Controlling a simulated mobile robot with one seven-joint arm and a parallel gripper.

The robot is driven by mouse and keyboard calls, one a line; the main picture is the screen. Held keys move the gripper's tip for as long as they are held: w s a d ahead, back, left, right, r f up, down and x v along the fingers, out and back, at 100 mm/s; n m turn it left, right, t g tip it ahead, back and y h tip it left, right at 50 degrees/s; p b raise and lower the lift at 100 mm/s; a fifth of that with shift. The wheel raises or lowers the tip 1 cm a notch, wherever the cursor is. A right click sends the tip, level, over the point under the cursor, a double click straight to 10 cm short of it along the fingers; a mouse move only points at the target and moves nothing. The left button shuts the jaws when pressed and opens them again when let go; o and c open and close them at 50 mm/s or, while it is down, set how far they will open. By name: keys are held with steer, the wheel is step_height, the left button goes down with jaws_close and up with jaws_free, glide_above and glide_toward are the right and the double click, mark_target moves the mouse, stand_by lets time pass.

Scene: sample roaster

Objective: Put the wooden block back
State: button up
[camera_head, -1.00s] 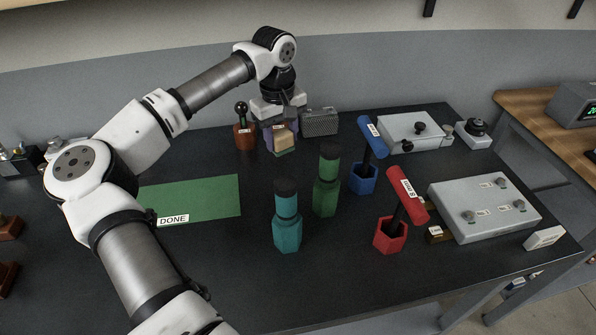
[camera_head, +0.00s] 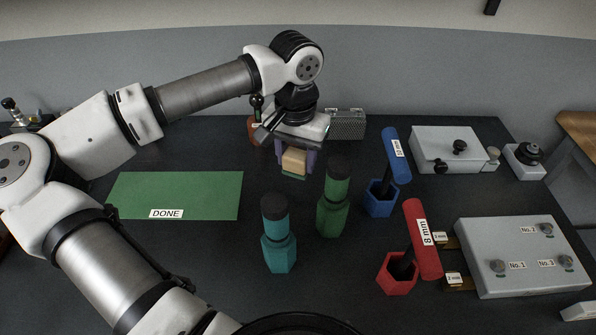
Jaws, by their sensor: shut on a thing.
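The tan wooden block (camera_head: 294,160) is at the back middle of the dark table, with a thin teal-green strip at its bottom edge. My gripper (camera_head: 296,153) points down over it and is shut on it. Purple parts show on both sides of the block; I cannot tell whether they are fingers or a holder behind. Whether the block touches the table is unclear. My gripper and wrist hide what lies just behind it.
A green DONE mat (camera_head: 205,190) lies left. Teal (camera_head: 279,250) and green (camera_head: 331,215) handled tools stand in front. Blue (camera_head: 381,200) and red (camera_head: 395,275) holders with T-shaped tools stand right. A speckled grey box (camera_head: 346,124) and a brown holder (camera_head: 254,131) are behind.

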mark_target(296, 173)
step_height(296, 173, down, 5)
steer(key=shift+r+p, duration=0.2)
steer(key=shift+p, duration=0.2)
steer(key=shift+f+b, duration=0.4)
steer(key=o, duration=1)
steer(key=shift+r, duration=0.1)
steer(key=shift+c, duration=0.2)
steer(key=shift+r, duration=0.15)
step_height(296, 173, up, 12)
steer(key=shift+r+b, duration=0.1)
steer(key=shift+b, duration=0.65)
